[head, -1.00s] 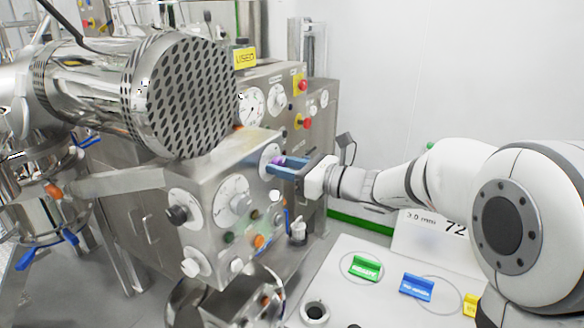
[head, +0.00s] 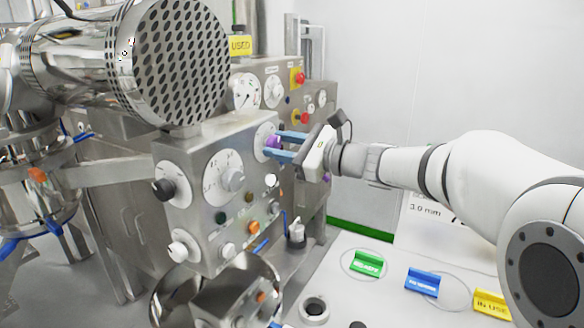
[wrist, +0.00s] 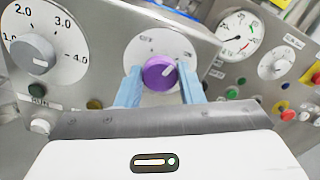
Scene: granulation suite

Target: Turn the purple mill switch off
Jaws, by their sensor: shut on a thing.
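The purple mill switch (wrist: 160,73) is a round knob on a white dial plate (wrist: 142,45), on the steel control box. In the wrist view its white mark points up and to the right. The switch also shows in the head view (head: 273,142). My gripper (head: 283,146) reaches in from the right with two blue fingers. It is shut on the purple switch, with one finger on either side of the knob. The fingertips partly cover the dial plate, and its small lettering is too blurred to read.
A grey knob on a numbered dial (wrist: 35,52) is left of the switch. Gauges (wrist: 238,35) and red buttons are on the panel to the right. A perforated steel drum (head: 180,62) hangs above the box. Labelled green, blue and yellow signs stand on the white table (head: 370,310).

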